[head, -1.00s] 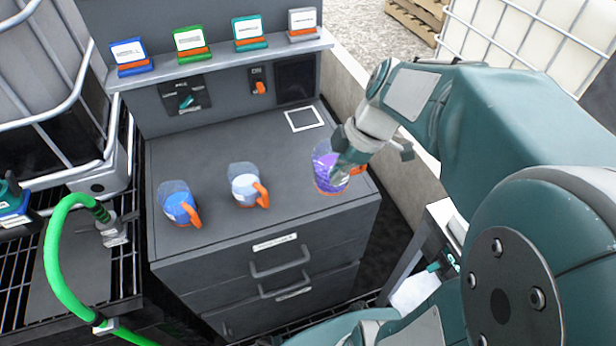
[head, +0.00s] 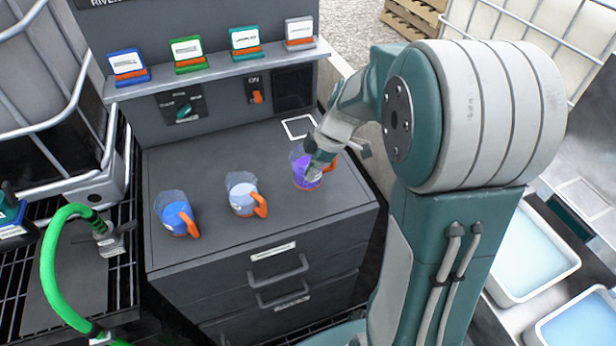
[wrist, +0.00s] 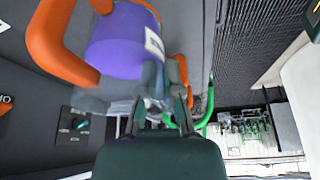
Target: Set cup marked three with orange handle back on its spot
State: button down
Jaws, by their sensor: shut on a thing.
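A clear cup with purple contents and an orange handle (head: 307,174) is in my gripper (head: 318,160) over the right part of the grey bench top. The cup also shows large in the wrist view (wrist: 125,45), with a white label whose mark I cannot read. My gripper's fingers (wrist: 165,90) are shut on the cup's side. Whether its base touches the bench is unclear. A white square outline (head: 298,127) lies on the bench behind it. Two more orange-handled cups, one blue (head: 178,216) and one pale blue (head: 243,194), stand to the left.
A shelf (head: 220,71) behind the bench carries several coloured label holders. Below it are a teal knob (head: 183,108) and an orange switch (head: 257,97). Drawers (head: 275,275) form the bench front. A green hose (head: 50,270) hangs at left. Trays (head: 530,255) stand at right.

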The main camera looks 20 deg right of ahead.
jog(key=shift+w+f, duration=0.75)
jog(key=shift+f, duration=0.2)
notch_tip(320, 180, down, 3)
jog(key=shift+w+f, duration=0.1)
jog(key=c, duration=0.8)
grip_release()
